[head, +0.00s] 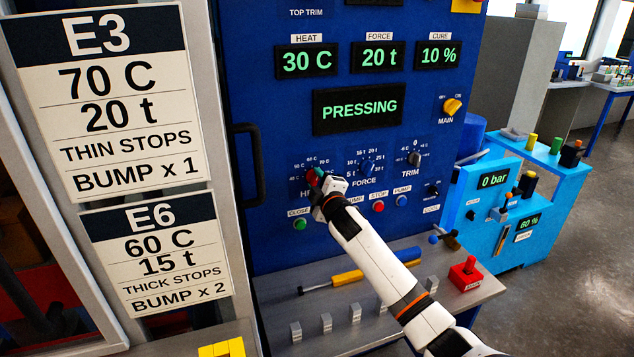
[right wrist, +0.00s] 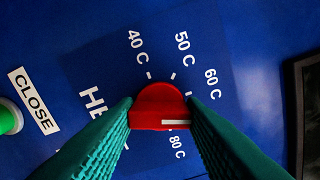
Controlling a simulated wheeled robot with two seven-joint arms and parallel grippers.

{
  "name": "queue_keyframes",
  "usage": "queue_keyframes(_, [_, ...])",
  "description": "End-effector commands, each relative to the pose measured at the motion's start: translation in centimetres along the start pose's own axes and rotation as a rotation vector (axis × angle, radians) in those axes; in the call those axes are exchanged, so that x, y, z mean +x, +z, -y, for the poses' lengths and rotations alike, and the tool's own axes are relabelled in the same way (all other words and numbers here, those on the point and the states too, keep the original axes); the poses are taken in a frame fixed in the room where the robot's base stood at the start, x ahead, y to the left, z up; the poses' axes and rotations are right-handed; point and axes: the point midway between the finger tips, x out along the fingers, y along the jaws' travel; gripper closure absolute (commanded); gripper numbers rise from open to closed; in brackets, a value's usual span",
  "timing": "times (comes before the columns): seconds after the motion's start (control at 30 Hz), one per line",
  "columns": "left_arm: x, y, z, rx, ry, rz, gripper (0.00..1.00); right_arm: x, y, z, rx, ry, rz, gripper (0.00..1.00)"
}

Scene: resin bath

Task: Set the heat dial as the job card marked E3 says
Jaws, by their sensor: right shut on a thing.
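The job card E3 (head: 110,95) at the left of the head view reads 70 C, 20 t, THIN STOPS, BUMP x 1. The red heat dial (right wrist: 158,100) is on the blue panel, between the green fingers of my right gripper (right wrist: 160,118), which is shut on it. In the head view the right gripper (head: 317,178) reaches the HEAT scale. The dial's white line points right in the wrist view, between the 60 C and 80 C labels; the mark there is hidden by a finger. The HEAT display (head: 306,61) reads 30 C. My left gripper is not in view.
A second card E6 (head: 157,255) hangs below E3. The FORCE dial (head: 367,166) and TRIM dial (head: 414,158) are to the right of HEAT. A green CLOSE button (head: 299,224) is close below the gripper. A display reads PRESSING (head: 358,108). A black handle (head: 248,165) stands out at left.

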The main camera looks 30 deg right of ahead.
Motion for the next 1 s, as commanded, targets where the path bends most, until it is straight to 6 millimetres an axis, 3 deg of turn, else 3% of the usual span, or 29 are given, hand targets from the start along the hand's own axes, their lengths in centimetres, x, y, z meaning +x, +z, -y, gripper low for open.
queue_keyframes(0.5, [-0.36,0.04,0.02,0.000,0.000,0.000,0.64,0.00,-0.03,-0.06,0.358,0.000,-0.001,0.86])
queue_keyframes(1.0, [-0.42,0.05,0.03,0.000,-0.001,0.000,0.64,0.00,-0.06,-0.11,0.433,0.001,-0.001,0.86])
